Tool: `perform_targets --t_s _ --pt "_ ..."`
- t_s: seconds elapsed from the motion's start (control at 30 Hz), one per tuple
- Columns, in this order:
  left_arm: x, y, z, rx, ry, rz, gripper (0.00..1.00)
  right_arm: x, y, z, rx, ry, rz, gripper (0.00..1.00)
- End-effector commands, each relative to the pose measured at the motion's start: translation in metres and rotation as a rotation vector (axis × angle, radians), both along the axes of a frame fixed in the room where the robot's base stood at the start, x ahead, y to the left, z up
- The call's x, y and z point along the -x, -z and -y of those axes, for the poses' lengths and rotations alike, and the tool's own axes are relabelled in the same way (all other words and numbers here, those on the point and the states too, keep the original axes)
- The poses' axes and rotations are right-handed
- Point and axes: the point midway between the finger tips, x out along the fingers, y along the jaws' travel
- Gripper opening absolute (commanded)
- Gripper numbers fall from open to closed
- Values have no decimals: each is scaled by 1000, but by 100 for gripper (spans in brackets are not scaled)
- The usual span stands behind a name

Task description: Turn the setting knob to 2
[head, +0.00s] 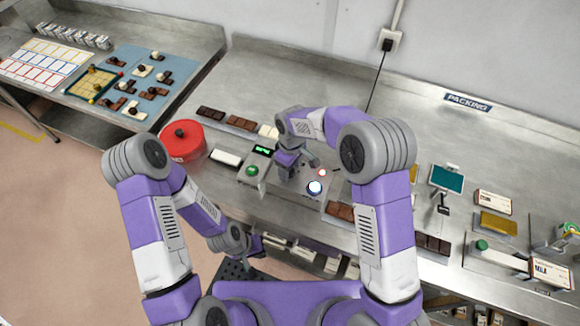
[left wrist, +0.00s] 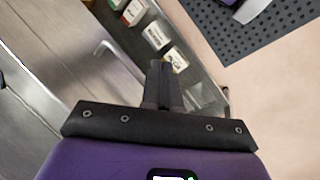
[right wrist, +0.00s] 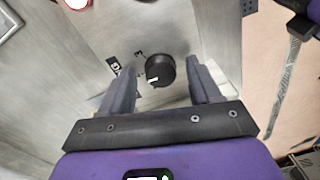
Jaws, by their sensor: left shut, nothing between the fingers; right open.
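The setting knob (right wrist: 160,70) is round and black with a white pointer mark, which points to the lower left in the right wrist view. Small dark label plates (right wrist: 114,64) sit on the panel to its left; I cannot read their digits surely. My right gripper (right wrist: 163,72) is open, with one finger to each side of the knob in the picture; I cannot tell whether they touch it. In the head view the right gripper (head: 286,174) hides the knob. My left gripper (head: 258,245) is shut and empty near the bench's front edge; its closed fingers show in the left wrist view (left wrist: 164,82).
A red pot (head: 183,142) stands to the left. Chocolate bars (head: 242,124) lie behind. Bare bench lies toward the wall.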

Motion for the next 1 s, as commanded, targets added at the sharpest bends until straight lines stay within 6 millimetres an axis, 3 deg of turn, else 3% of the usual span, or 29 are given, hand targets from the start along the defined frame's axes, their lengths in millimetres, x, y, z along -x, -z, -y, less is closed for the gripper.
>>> perform_targets --t_s 0.23,0.63,1.0 --pt "0 0 0 0 0 0 0 -1 -8 0 -1 0 2 63" --pt "0 2 0 0 0 0 0 -3 -68 2 -1 0 2 63" --pt "0 2 0 0 0 0 0 -3 -76 2 0 0 0 63"
